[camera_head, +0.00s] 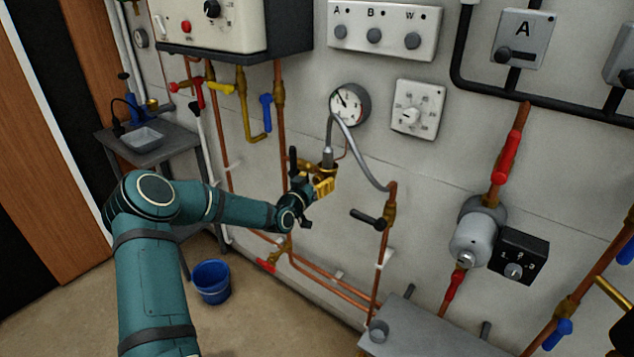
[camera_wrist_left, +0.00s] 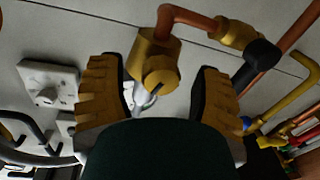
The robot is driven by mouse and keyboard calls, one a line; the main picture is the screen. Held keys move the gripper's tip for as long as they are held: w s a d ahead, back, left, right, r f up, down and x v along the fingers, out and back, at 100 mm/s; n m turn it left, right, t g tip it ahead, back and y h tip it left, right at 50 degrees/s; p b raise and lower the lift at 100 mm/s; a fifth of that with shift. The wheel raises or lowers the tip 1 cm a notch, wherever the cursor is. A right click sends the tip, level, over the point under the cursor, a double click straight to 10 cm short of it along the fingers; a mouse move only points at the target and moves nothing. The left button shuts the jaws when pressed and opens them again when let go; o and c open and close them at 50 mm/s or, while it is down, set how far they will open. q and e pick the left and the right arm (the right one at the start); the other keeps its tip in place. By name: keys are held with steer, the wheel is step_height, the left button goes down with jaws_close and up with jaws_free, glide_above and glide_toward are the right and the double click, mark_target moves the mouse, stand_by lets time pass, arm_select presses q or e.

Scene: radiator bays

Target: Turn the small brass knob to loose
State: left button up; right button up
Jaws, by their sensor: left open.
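The small brass knob (camera_wrist_left: 160,78) shows in the left wrist view as a round brass piece with a dark slot mark, on a brass fitting at the end of a copper pipe. My left gripper (camera_head: 322,187) is open, with one yellow-padded finger on each side of the knob and a gap on both sides. The knob lies ahead of the palm; I see no clear contact. In the head view the gripper largely hides the knob, and a brass fitting (camera_head: 328,168) shows just above it.
A grey hose (camera_head: 362,157) arches from this fitting to a second brass valve with a black lever (camera_head: 367,217). A pressure gauge (camera_head: 349,104) and white dial plate (camera_head: 417,108) are above. A blue bucket (camera_head: 211,281) stands on the floor; a grey bench (camera_head: 430,330) is lower right.

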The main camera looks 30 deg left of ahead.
arm_select(q)
jaws_close()
steer(key=shift+n, duration=0.3)
steer(key=n+b, duration=0.2)
steer(key=n, duration=0.3)
steer(key=n+b, duration=0.1)
steer(key=n, duration=0.2)
steer(key=shift+a+r+n+g+h, duration=0.1)
steer(key=shift+n+g+h, duration=0.2)
steer(key=shift+g, duration=0.1)
steer(key=n+b, duration=0.1)
steer(key=n, duration=0.4)
steer(key=shift+a+n+h, duration=0.1)
steer(key=shift+n+h, duration=0.3)
steer(key=n+h+b, duration=0.1)
steer(key=n, duration=0.4)
steer(key=shift+r, duration=0.1)
stand_by(0.4)
